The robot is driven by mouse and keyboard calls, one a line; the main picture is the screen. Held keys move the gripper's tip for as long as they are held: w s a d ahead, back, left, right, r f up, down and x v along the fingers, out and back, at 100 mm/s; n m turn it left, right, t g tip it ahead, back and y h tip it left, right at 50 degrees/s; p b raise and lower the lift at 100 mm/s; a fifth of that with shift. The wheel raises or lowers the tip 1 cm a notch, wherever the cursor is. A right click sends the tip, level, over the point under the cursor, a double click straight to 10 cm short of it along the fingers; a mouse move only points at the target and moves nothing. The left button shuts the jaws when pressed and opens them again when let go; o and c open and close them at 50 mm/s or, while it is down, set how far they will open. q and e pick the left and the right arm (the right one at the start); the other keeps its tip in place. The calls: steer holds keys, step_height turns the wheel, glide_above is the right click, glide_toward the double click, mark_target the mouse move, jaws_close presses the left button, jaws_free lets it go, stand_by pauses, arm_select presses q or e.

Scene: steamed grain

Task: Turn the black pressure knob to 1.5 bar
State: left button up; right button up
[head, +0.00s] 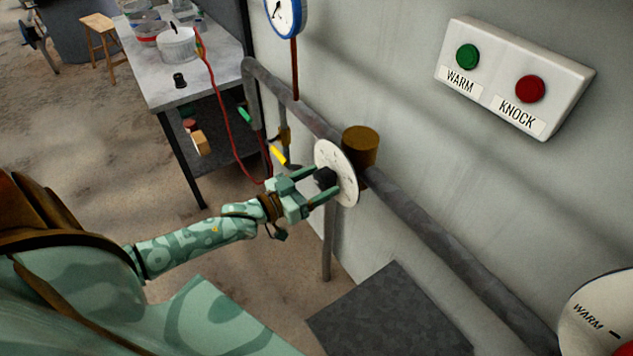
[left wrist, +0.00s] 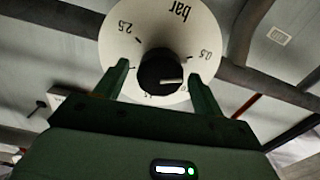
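The black pressure knob (head: 325,178) sits at the centre of a round white dial (head: 349,172) on the wall pipe. In the left wrist view the knob (left wrist: 161,70) has a pale pointer line, and the dial (left wrist: 190,32) reads "bar", "0.5" and "2.5"; the lower marks are mostly hidden. The pointer lies toward the right, below the 0.5 mark. My left gripper (head: 322,183) is open, its fingers on either side of the knob. In the left wrist view the fingertips (left wrist: 161,76) flank it with visible gaps. My right gripper is not in view.
A grey pipe (head: 440,240) runs along the wall past a brass cylinder (head: 361,146). A blue-rimmed gauge (head: 284,14) is above. A panel with WARM and KNOCK buttons (head: 480,83) is at upper right. A table (head: 195,85) with pots stands at left. A dark plate (head: 390,318) is below.

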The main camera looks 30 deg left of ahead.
arm_select(q)
steer(key=c, duration=0.8)
steer(key=shift+c, duration=0.2)
